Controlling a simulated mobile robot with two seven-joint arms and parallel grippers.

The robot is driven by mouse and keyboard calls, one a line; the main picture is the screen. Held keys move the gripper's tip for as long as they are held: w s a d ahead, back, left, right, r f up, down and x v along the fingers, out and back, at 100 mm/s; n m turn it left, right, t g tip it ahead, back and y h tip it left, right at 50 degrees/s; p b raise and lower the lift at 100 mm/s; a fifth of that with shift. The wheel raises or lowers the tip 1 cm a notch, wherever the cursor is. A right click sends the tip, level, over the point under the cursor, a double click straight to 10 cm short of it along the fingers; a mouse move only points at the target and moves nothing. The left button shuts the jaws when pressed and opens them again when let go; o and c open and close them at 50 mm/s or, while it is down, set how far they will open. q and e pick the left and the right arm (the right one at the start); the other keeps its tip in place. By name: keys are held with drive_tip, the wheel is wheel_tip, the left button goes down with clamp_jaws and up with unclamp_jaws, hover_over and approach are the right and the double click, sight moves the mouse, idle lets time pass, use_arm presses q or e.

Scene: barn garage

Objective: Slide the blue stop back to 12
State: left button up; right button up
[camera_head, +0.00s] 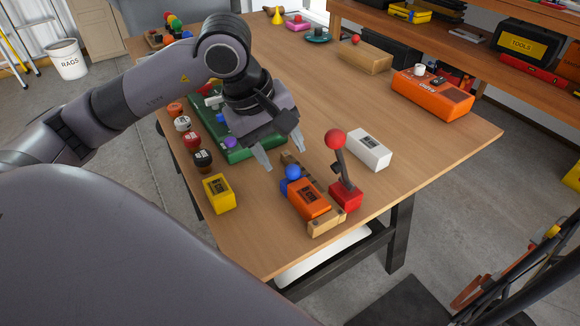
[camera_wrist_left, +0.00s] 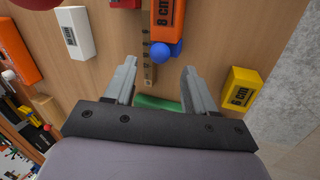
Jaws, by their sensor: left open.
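The blue stop (camera_head: 292,171) has a round knob and sits at the wooden rail (camera_head: 290,159), touching or nearly touching the orange block (camera_head: 310,198). In the left wrist view the blue stop (camera_wrist_left: 162,51) lies beside the end of the orange "8 cm" block (camera_wrist_left: 167,20), on the rail (camera_wrist_left: 149,72) with dark marks or holes. The rail's numbers cannot be read. My left gripper (camera_head: 280,151) is open and empty above the rail's far end. In the wrist view its fingertips (camera_wrist_left: 159,68) stand either side of the rail, just short of the stop.
A red lever box (camera_head: 345,196) with a tall red-knobbed handle stands right of the orange block. A white block (camera_head: 370,150) lies behind it. A yellow "6 cm" block (camera_head: 219,193) stands left. A green tray (camera_head: 238,154) lies partly under my arm. Table between yellow block and rail is clear.

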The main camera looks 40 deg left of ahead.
sight(291, 168)
use_arm(q)
drive_tip(key=x, duration=0.5)
